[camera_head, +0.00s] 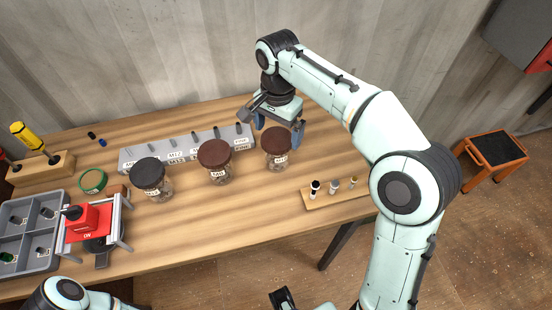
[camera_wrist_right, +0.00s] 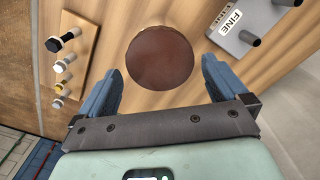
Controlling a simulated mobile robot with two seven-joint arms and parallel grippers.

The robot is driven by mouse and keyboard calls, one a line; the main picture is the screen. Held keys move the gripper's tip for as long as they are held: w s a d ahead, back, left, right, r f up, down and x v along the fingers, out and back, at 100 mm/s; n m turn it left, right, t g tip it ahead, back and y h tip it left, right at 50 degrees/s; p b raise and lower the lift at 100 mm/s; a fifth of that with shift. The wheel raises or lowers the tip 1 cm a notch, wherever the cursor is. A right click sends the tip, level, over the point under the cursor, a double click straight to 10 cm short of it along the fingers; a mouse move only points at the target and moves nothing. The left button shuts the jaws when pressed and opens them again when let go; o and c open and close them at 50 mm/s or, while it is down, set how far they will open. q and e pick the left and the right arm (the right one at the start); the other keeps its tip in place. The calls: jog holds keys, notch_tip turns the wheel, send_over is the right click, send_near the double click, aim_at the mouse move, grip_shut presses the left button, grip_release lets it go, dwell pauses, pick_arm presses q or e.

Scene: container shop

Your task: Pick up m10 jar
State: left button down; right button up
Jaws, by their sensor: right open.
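Three clear jars stand in a row on the wooden table: one with a black lid (camera_head: 148,173), one with a brown lid (camera_head: 214,154) in the middle, and one with a brown lid (camera_head: 276,141) on the right. Their labels are too small to read surely, so I cannot tell which is the m10 jar. My right gripper (camera_head: 278,127) is open just behind and above the rightmost jar. In the right wrist view, a round brown lid (camera_wrist_right: 160,57) lies between the spread fingers, apart from both. Only part of my left arm shows at bottom left.
A grey labelled rack (camera_head: 187,149) stands behind the jars. A small wooden bolt stand (camera_head: 340,194) is at right. The front table is clear.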

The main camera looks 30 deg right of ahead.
aim_at(277, 140)
notch_tip(277, 140, down, 2)
jog(key=shift+w+f, duration=0.1)
jog(key=shift+f, duration=0.15)
jog(key=f, duration=0.1)
jog(key=f+b, duration=0.1)
jog(key=f, duration=0.1)
jog(key=shift+s+a+f, duration=0.2)
jog(key=shift+s+f, duration=0.05)
jog(key=shift+f, duration=0.7)
jog(key=shift+w, duration=0.1)
jog(key=c, duration=1.1)
